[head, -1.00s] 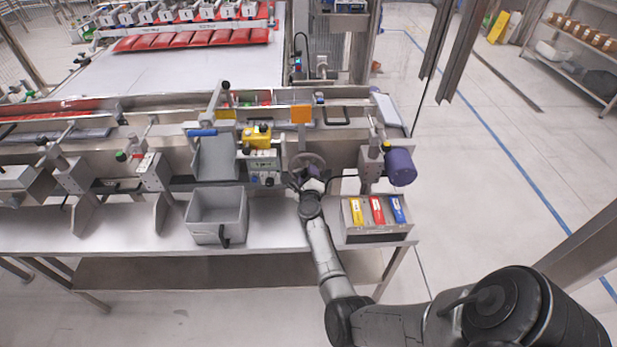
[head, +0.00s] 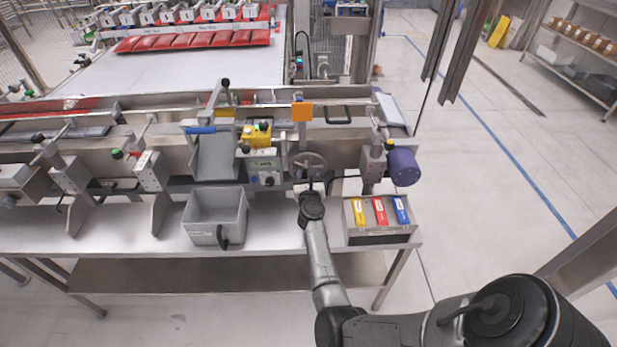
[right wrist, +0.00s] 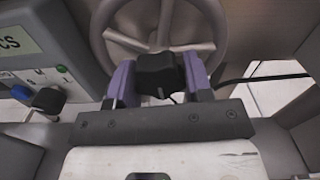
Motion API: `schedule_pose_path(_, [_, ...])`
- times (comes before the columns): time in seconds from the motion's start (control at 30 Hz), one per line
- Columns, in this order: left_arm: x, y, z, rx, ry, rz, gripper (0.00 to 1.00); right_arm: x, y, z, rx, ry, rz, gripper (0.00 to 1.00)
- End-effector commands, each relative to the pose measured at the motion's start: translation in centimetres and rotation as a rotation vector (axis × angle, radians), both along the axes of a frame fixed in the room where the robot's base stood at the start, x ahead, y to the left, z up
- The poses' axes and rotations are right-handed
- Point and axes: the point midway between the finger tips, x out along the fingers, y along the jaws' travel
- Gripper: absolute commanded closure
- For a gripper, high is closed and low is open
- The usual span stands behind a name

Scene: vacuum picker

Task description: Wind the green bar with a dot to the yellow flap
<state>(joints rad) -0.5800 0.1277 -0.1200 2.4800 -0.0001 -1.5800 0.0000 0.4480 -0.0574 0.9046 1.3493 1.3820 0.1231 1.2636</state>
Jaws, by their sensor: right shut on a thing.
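A grey spoked handwheel (head: 308,163) sits on the front of the machine, below an orange flap (head: 302,112). It also fills the top of the right wrist view (right wrist: 160,40). My right gripper (head: 311,187) is at the lower rim of the wheel. In the right wrist view its purple fingers (right wrist: 158,82) are shut on the wheel's black knob (right wrist: 160,72). A small yellow flap (head: 225,113) shows on the rail left of the orange one. I cannot make out a green bar with a dot. My left gripper is not in view.
A grey bin (head: 215,214) is on the bench at left. A holder with yellow, red and blue items (head: 380,237) and a purple motor (head: 403,167) are at right.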

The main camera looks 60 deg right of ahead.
Motion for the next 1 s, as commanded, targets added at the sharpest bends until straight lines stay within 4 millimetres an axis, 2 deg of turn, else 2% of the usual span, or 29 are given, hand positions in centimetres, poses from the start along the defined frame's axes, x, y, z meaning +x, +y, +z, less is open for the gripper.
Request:
schedule_pose_path(0.33, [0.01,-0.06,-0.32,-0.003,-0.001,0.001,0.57,0.04,0.05,-0.04,0.057,-0.084,0.0,0.77])
schedule_pose_path(0.83, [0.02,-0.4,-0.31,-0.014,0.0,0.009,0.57,0.04,0.05,-0.01,0.064,-0.094,0.0,0.77])
schedule_pose_path(0.87, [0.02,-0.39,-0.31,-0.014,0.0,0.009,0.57,0.04,0.04,-0.01,0.064,-0.094,0.0,0.51])
schedule_pose_path(1.0, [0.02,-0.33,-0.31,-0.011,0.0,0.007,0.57,0.04,0.04,-0.01,0.064,-0.093,0.0,0.38])
